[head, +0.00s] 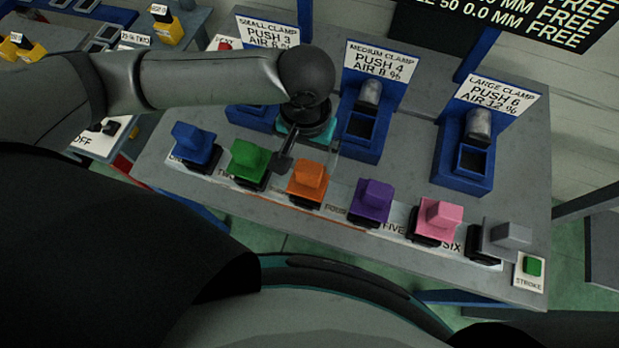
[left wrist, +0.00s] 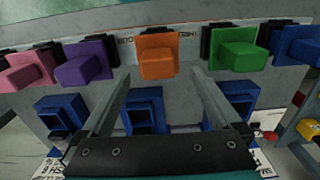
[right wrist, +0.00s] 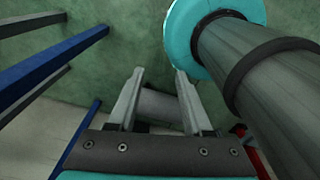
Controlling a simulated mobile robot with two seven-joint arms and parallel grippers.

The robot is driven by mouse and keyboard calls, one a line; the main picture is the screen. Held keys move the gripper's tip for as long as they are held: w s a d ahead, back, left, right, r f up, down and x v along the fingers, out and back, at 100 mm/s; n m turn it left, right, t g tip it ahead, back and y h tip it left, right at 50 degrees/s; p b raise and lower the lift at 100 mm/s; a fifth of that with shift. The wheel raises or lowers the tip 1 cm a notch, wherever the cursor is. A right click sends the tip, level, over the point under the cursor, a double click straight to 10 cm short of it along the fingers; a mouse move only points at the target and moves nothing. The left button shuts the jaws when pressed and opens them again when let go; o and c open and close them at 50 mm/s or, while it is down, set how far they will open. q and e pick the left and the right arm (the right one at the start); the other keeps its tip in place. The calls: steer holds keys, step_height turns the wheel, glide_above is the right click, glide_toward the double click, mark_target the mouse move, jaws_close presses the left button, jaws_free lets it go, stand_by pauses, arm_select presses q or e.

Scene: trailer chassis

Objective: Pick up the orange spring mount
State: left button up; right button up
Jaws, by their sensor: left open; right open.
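The orange spring mount (head: 308,178) stands in a row of coloured mounts along the front of the grey bench, between the green and purple ones. It also shows in the left wrist view (left wrist: 157,58), straight ahead of the fingers. My left gripper (head: 283,162) hangs over the bench just behind and left of the orange mount in the head view. In the left wrist view its two fingers (left wrist: 160,80) are apart and empty, with the orange mount beyond their tips. My right gripper (right wrist: 158,75) is open and empty, facing the green floor away from the bench.
The green mount (head: 250,160) and purple mount (head: 371,200) flank the orange one closely. Blue (head: 194,143), pink (head: 437,217) and grey (head: 507,238) mounts continue the row. Blue clamp stations (head: 465,160) with signs stand behind. A green stroke button (head: 533,266) sits at the right corner.

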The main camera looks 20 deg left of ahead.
mark_target(310, 167)
arm_select(q)
steer(key=shift+w+d+f, duration=0.1)
steer(key=shift+f, duration=1.6)
steer(key=shift+w+d+f, duration=0.1)
steer(key=shift+f, duration=1.6)
steer(key=shift+c, duration=0.4)
jaws_close()
steer(key=shift+r, duration=0.1)
